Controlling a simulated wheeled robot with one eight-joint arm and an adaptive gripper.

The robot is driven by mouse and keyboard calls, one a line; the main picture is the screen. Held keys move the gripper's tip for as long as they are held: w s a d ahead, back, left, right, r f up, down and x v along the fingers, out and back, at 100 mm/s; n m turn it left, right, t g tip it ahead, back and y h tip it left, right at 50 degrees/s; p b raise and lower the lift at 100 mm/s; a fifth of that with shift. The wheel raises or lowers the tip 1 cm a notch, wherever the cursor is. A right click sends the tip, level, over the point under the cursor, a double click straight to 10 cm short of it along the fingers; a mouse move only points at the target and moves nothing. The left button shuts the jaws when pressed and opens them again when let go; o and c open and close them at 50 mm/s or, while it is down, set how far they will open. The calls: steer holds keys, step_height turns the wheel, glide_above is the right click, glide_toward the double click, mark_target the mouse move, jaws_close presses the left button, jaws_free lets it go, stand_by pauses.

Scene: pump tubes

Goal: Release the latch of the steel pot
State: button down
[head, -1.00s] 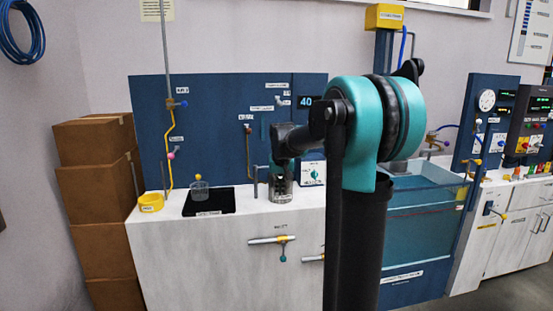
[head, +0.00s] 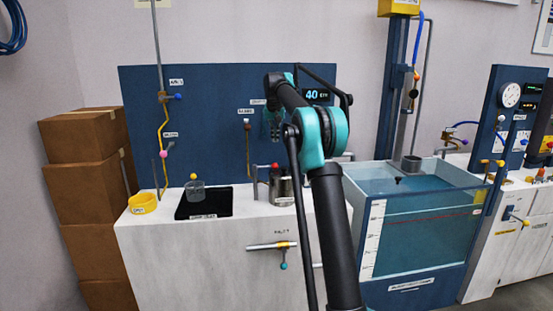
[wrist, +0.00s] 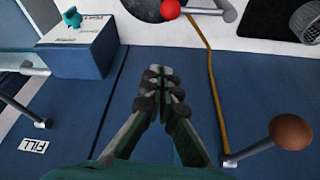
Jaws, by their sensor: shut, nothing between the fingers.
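The steel pot (head: 282,189) stands on the white counter, right of the black mat, partly behind my arm in the head view. A red ball knob (head: 274,167) shows at its rim. The wrist view shows a red ball (wrist: 170,9) on a short grey bar at the top edge, in front of a dark round shape that may be the pot, mostly cut off. My gripper (head: 275,137) is above the pot, before the blue panel. In the wrist view its fingers (wrist: 160,82) are shut with nothing between them, apart from the red ball.
A brown ball lever (wrist: 290,133) on the panel is close to my gripper, as is a blue box with a teal knob (wrist: 71,16). A yellow ring (head: 143,203) and a clear beaker (head: 195,190) are left. A water tank (head: 420,235) stands right.

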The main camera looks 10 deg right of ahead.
steer(key=shift+f, duration=0.1)
steer(key=shift+s+f, duration=0.15)
steer(key=shift+f, duration=2.35)
steer(key=shift+s+f, duration=0.15)
steer(key=shift+f, duration=2.35)
